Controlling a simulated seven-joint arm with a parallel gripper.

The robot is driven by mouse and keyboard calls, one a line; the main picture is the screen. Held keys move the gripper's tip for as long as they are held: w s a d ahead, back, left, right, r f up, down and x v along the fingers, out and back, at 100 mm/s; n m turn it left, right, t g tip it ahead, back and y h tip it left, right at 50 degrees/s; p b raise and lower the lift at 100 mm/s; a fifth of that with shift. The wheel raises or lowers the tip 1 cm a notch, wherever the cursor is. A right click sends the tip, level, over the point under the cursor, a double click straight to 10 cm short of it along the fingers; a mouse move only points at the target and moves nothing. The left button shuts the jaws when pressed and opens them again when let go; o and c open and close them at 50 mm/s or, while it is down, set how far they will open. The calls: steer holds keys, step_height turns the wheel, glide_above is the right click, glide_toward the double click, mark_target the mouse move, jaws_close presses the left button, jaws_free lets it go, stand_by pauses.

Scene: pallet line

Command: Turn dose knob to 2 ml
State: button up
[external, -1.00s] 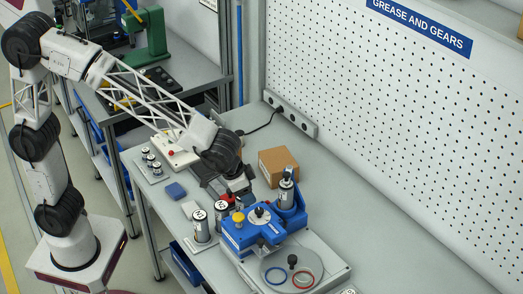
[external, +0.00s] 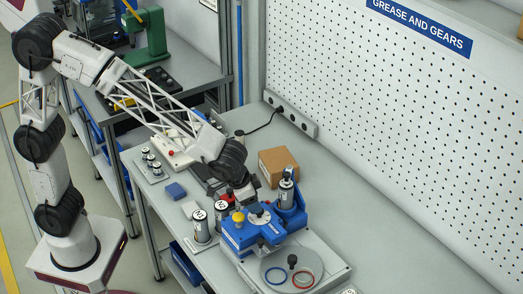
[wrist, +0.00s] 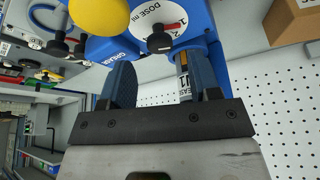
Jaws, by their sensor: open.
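The dose dial (wrist: 146,14) is a white disc marked "DOSE ml" on the blue grease unit (external: 236,236); it also shows in the external view (external: 260,219). Its black dose knob (wrist: 160,43) sits on the dial. A red mark on the dial lies close to the 1, with the 2 beside it. My gripper (wrist: 152,72) is open and empty, its two dark blue fingers apart. In the wrist view the knob is just beyond the fingertips, roughly between them. In the external view my gripper (external: 252,205) is right above the dial and hides part of it.
A yellow knob (external: 238,217) stands left of the dial. A labelled cartridge (external: 286,192) rises at the right, close to the fingers. A cardboard box (external: 278,166) is behind.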

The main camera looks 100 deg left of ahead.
steer(key=shift+x, duration=1.85)
steer(key=shift+c, duration=0.2)
steer(key=c, duration=0.9)
steer(key=shift+m+h, duration=0.3)
steer(key=shift+m, duration=0.4)
steer(key=shift+a+m+t+h, duration=0.1)
steer(key=shift+m+t+h, duration=0.35)
steer(key=shift+m, duration=1.05)
steer(key=shift+a+m+g+h, duration=0.15)
steer(key=shift+m+h, duration=0.3)
steer(key=shift+m, duration=0.5)
steer(key=shift+d+m+g+h, duration=0.1)
steer(key=shift+m+h, duration=0.3)
steer(key=shift+m, duration=0.95)
